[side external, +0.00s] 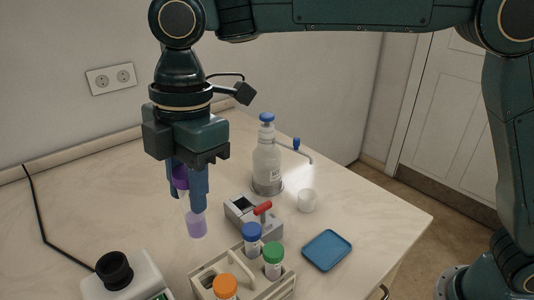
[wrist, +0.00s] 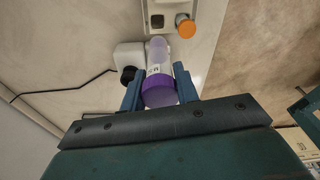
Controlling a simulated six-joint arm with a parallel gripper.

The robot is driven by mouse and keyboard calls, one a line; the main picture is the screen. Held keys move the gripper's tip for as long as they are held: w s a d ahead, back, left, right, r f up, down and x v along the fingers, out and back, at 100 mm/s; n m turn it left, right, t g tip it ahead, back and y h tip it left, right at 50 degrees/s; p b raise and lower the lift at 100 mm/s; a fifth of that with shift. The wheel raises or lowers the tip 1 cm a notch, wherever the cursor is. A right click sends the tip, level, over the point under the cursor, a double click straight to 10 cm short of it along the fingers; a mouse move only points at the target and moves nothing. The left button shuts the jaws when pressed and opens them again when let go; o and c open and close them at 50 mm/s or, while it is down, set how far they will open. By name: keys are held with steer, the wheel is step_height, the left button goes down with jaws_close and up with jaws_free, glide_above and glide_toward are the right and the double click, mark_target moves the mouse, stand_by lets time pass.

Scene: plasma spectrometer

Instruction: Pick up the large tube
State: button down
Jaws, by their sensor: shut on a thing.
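The large tube has a purple cap (side external: 180,178) and a clear body with a pale purple lower part (side external: 197,226). The finger nearest the camera hides the middle of the tube in the side view. In the wrist view the large tube (wrist: 159,88) lies between the two blue fingers of my gripper (wrist: 159,75), its cap towards the wrist. The tube is slightly tilted in the side view. I cannot tell whether its bottom touches the table.
A beige rack (side external: 240,284) holds blue-, green- and orange-capped tubes at the front. A white instrument (side external: 128,275) stands front left. The left table is mostly clear.

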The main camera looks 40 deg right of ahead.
steer(key=shift+r, duration=1.1)
steer(key=shift+w, duration=0.1)
